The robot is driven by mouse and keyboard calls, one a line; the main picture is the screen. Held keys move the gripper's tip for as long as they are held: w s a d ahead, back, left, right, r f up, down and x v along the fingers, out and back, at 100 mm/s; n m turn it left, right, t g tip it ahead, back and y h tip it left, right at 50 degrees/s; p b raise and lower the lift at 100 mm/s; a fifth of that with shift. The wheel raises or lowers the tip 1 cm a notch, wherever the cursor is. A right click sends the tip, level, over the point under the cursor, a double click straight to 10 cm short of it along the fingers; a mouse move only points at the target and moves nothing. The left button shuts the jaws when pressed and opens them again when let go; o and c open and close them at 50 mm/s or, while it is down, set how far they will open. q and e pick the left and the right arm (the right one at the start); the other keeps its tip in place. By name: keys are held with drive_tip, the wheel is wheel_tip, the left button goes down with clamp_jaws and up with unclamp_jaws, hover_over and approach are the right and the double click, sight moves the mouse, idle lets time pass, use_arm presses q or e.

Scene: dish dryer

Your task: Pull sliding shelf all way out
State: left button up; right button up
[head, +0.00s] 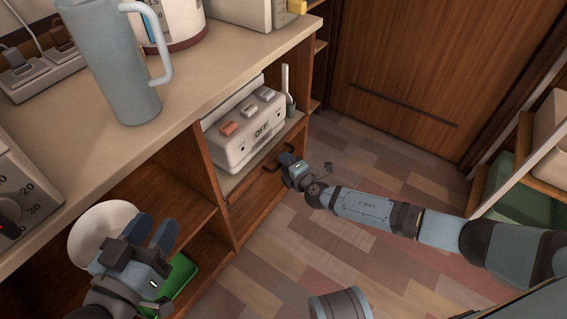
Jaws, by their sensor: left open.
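The sliding shelf (244,186) is in the cabinet under the counter. It carries a white appliance marked OFF and looks about flush with the cabinet front. A dark handle (268,167) is on its front. My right gripper (283,160) is at the handle, reaching in from the right. Its fingers are small and partly hidden, so I cannot tell whether they close around the handle. My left gripper (157,232) is open at the lower left, in front of the neighbouring compartment and away from the sliding shelf.
On the counter (185,95) stand a blue-grey jug (115,60) and other appliances. A white round dish (95,228) and a green item (183,273) are near my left gripper. A shelf rack (518,165) stands at right. The floor (300,245) before the cabinet is mostly clear.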

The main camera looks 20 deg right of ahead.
drive_tip(key=shift+x, duration=0.85)
clamp_jaws()
drive_tip(key=shift+s, duration=0.15)
